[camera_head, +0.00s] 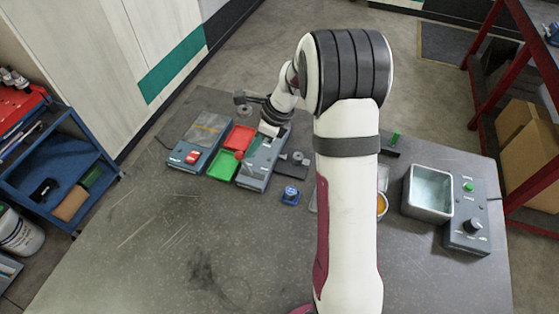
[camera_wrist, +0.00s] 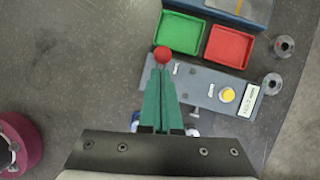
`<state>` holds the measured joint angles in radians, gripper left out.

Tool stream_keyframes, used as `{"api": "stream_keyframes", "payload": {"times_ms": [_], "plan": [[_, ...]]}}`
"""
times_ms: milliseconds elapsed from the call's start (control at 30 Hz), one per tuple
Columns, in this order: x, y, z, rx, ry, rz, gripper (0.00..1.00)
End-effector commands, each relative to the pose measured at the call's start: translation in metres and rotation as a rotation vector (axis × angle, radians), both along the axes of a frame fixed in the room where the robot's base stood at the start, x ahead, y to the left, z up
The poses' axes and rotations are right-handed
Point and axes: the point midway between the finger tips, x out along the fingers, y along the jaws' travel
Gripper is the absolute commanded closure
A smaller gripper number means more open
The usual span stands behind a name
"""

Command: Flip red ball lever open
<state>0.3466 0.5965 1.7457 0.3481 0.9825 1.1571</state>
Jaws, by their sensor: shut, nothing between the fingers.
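The red ball of the lever (camera_wrist: 162,54) shows in the wrist view just beyond the tips of my gripper (camera_wrist: 161,72). The ball also shows in the head view (camera_head: 239,155), close to the end of my gripper. My gripper's green fingers are shut together with nothing between them. I cannot tell whether they touch the ball. The grey-blue lever box (camera_wrist: 206,82) lies beside and partly behind the fingers, with a yellow button (camera_wrist: 228,95) and a white label. The lever's shaft is mostly hidden. In the head view the box (camera_head: 256,182) is partly covered by my gripper.
A green tray (camera_wrist: 181,32) and a red tray (camera_wrist: 229,46) sit beside the lever box. Metal round parts (camera_wrist: 284,46) stand to the right. In the head view, a blue part (camera_head: 291,195) and a metal bin (camera_head: 428,192) are right of the box. The table's front is clear.

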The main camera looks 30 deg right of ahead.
Motion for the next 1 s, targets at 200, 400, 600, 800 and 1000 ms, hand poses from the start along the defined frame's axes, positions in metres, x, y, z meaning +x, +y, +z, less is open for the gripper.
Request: {"api": "stream_keyframes", "payload": {"times_ms": [200,400,600,800,1000], "plan": [[0.008,0.008,0.000,0.002,-0.001,0.000,1.00],[0.012,0.012,0.000,0.002,-0.001,-0.001,1.00],[0.013,0.013,0.000,0.003,-0.001,-0.002,1.00],[0.013,0.013,0.000,0.003,-0.001,-0.002,1.00],[0.012,0.011,0.001,0.002,-0.002,-0.002,1.00]]}}
